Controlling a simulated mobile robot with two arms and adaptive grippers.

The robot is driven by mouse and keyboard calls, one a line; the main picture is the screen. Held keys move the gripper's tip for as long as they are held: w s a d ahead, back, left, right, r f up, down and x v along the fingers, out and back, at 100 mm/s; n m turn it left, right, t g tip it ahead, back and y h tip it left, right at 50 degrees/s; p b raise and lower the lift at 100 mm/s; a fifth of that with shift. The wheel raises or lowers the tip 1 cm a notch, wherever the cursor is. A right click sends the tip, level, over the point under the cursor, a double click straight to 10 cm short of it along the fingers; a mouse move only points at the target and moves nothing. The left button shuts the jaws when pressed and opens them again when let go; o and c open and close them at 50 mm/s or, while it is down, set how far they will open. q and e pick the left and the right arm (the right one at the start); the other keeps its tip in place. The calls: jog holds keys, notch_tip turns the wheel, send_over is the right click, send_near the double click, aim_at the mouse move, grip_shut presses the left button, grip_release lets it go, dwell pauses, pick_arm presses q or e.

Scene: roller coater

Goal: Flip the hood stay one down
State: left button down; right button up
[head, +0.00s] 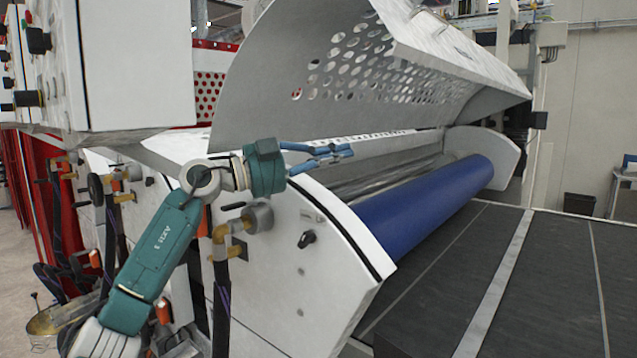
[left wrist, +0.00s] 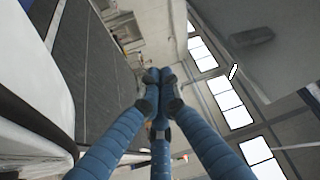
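The grey perforated hood (head: 345,70) stands raised over the roller coater. My left gripper (head: 335,154) is beneath the hood's lower part, above the white end panel. Its blue fingers come together at the tips, with nothing seen between them. The left wrist view shows the fingertips (left wrist: 158,78) meeting. In that view the hood (left wrist: 260,40) appears at the upper right as a grey surface, with a small white piece with a dark outline (left wrist: 233,72) at its edge. I cannot tell whether this piece is the hood stay. My right gripper is out of view.
A blue roller (head: 425,205) lies behind the white end panel (head: 310,250). A dark conveyor bed (head: 540,275) extends to the right. A brass valve fitting (head: 228,235) sticks out below my left wrist. A white control cabinet (head: 135,65) stands at the upper left.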

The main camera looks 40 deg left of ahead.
pick_arm(q)
jog(key=s+f+b, duration=0.4)
jog(key=s+b, duration=0.2)
jog(key=shift+s, duration=0.15)
dwell(0.6)
